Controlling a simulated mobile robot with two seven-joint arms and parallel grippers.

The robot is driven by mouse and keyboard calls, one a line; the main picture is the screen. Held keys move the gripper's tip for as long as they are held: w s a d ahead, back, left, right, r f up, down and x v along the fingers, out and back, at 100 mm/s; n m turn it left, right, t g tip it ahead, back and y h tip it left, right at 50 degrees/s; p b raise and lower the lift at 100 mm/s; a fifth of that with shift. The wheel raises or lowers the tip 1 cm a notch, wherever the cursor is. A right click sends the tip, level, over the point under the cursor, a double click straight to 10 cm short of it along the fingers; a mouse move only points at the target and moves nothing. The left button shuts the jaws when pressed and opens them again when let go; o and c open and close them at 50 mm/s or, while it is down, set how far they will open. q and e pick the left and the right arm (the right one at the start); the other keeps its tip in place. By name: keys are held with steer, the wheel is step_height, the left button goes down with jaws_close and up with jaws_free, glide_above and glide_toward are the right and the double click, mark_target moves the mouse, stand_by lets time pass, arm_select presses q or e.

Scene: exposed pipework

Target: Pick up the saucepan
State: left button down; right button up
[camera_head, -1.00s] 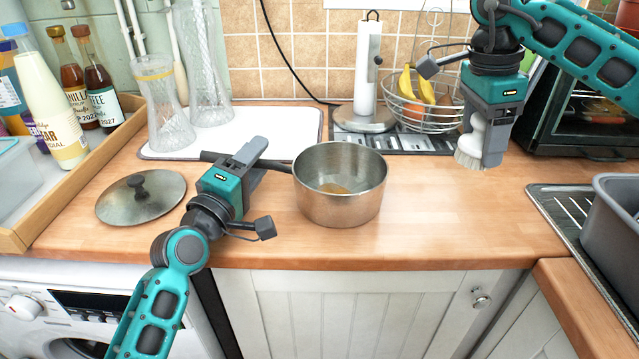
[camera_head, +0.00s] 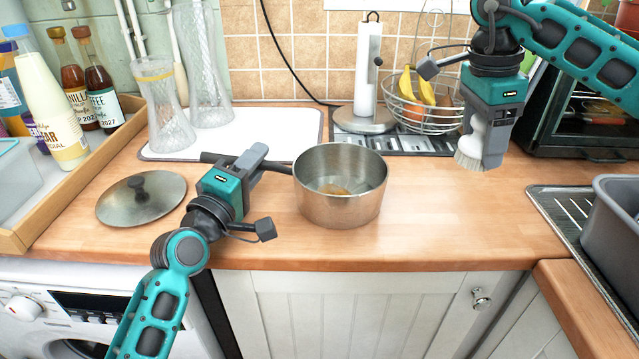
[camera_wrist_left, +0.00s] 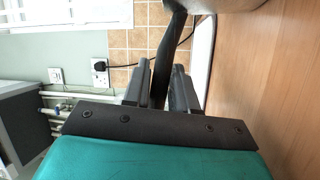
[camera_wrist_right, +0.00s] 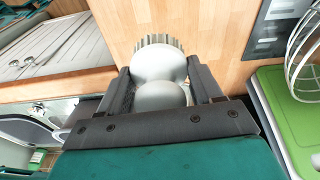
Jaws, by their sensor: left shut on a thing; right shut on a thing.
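The steel saucepan (camera_head: 340,208) sits upright on the wooden worktop, with a small brownish patch inside it. Its dark handle (camera_head: 276,167) points left, and it also shows in the left wrist view (camera_wrist_left: 164,66). My left gripper (camera_head: 256,160) is shut on the handle, with its fingers on either side of it. Part of the handle is hidden by the gripper. My right gripper (camera_head: 484,150) is off to the right, above the worktop. It is shut on a pale brush (camera_head: 471,145) with its bristles down. The brush's rounded body shows between the fingers in the right wrist view (camera_wrist_right: 160,78).
A round lid (camera_head: 150,205) lies left of the left gripper. Glass vases (camera_head: 165,110) stand on a white tray (camera_head: 290,145) behind. A paper towel holder (camera_head: 367,75) and a wire fruit basket (camera_head: 425,110) stand behind the pan. The worktop right of the pan is clear.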

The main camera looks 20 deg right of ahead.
arm_select(q)
steer(key=shift+r, duration=0.2)
steer(key=shift+r+p, duration=0.35)
steer(key=shift+r, duration=0.25)
arm_select(e)
steer(key=shift+r, duration=0.3)
step_height(320, 180, up, 5)
steer(key=p, duration=0.4)
steer(key=shift+p, duration=0.4)
arm_select(q)
step_height(320, 180, up, 19)
steer(key=shift+f, duration=0.25)
steer(key=shift+f+b, duration=2.6)
steer(key=shift+f, duration=2.1)
arm_select(e)
steer(key=shift+f, duration=2.65)
arm_select(q)
steer(key=shift+f+b, duration=3.35)
steer(key=shift+f, duration=1.9)
arm_select(e)
steer(key=shift+f, duration=3.35)
